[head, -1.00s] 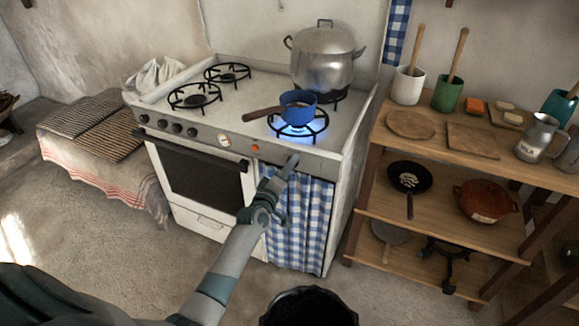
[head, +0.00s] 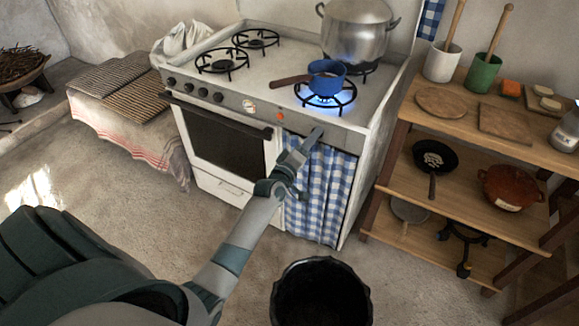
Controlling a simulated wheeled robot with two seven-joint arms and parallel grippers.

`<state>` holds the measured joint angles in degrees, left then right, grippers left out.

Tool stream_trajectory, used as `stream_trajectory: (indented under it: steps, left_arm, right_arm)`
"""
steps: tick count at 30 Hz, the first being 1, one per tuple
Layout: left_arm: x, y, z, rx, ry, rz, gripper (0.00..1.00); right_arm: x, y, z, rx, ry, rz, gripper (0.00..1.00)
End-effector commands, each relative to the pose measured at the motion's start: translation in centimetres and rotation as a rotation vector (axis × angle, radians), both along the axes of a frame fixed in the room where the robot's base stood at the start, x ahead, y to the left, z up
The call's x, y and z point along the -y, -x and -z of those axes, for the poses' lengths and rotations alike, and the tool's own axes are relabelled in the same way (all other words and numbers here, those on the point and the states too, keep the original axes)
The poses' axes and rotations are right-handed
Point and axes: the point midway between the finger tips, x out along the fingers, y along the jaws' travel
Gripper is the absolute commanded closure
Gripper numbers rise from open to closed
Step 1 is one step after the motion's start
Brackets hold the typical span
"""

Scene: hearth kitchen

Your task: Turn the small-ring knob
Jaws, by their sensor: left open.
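The white stove (head: 204,172) has several small dark knobs (head: 203,92) on the left of its front panel. A round dial (head: 249,107) and a red-orange button or lamp (head: 280,115) sit farther right. I cannot tell which knob is the small-ring one. My left gripper (head: 314,136) is at the right part of the panel, above the checked curtain. It is open, with nothing visible in it; I cannot tell if it touches the panel. It may hide a knob there. A blue flame (head: 322,100) burns on the front right ring, under a blue saucepan (head: 327,76). My right gripper is not in view.
A large metal pot (head: 357,35) stands on the back right ring. The saucepan's brown handle (head: 290,81) points left. A wooden shelf (head: 400,165) with pans is close on the right. A black bucket (head: 321,264) stands on the floor in front.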

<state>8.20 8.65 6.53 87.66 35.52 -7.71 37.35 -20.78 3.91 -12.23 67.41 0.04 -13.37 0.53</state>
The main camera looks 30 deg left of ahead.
Motion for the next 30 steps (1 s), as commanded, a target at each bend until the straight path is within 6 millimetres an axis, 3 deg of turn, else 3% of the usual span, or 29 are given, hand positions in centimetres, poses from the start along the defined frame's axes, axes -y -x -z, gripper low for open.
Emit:
stream_trajectory:
  steps: [18,24,30]
  left_arm:
    - [0.6,11.4,0.2,-0.001,0.000,-0.002,0.51]
    - [0.7,14.0,0.1,0.000,0.000,-0.001,0.51]
    - [0.8,15.1,0.0,0.000,0.000,-0.001,0.51]
  right_arm:
    - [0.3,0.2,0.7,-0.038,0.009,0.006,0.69]
    - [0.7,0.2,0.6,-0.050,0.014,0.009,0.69]
    - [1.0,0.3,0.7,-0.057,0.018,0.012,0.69]
